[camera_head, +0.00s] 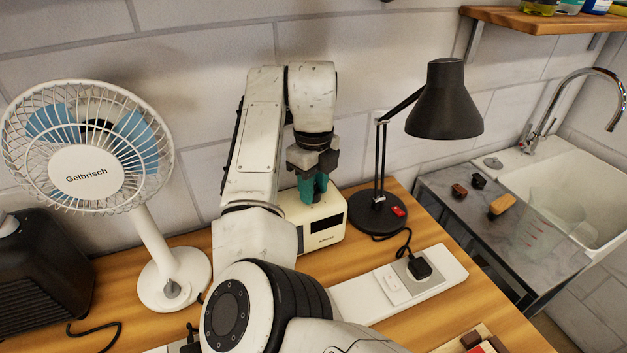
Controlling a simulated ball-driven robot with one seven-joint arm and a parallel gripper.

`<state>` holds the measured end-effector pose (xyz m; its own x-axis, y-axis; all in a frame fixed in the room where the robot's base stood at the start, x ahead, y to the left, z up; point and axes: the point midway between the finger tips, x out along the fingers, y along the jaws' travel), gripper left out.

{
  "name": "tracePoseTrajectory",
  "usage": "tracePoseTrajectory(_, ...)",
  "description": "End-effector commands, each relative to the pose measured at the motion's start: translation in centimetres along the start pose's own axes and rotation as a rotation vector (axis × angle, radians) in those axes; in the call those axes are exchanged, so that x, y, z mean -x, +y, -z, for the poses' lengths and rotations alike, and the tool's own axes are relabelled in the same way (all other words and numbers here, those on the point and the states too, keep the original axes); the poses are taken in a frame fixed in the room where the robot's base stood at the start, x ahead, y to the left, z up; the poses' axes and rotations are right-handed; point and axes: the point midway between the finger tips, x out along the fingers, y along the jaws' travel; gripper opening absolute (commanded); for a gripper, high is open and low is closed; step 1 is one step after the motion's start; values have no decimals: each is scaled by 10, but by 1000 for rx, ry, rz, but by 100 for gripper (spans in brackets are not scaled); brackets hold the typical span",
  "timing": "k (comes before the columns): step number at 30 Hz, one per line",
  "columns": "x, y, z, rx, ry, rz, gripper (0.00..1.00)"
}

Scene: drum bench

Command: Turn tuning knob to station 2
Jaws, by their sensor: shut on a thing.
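A small cream radio (296,211) with a dark front window stands on the wooden bench against the wall, near the middle of the view. My gripper (313,197) points down at the radio's top, with its teal fingers close together. It is shut on what appears to be the tuning knob, but the fingers hide the knob itself. The station marks and the knob's pointer cannot be made out. My arm covers the left part of the radio.
A white fan (155,245) stands left, beside a black appliance (40,265). A black desk lamp (448,105) stands close right of the radio. A white power strip (445,268) with a black plug lies in front. A sink (560,190) is at far right.

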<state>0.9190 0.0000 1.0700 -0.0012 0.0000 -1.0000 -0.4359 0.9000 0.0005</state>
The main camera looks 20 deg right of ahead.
Motion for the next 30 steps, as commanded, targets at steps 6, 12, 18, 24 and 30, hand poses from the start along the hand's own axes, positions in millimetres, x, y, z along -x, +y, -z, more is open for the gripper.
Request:
tracePoseTrajectory(6, 1, 0, 0, -179, -2, 1, 3)
tracePoseTrajectory(12, 1, 0, -1, -303, -2, 1, 3)
tracePoseTrajectory(18, 1, 0, -1, -378, -3, 1, 3)
tracePoseTrajectory(24, 1, 0, -1, -410, -4, 1, 3)
tracePoseTrajectory(30, 1, 0, -1, -415, -4, 1, 3)
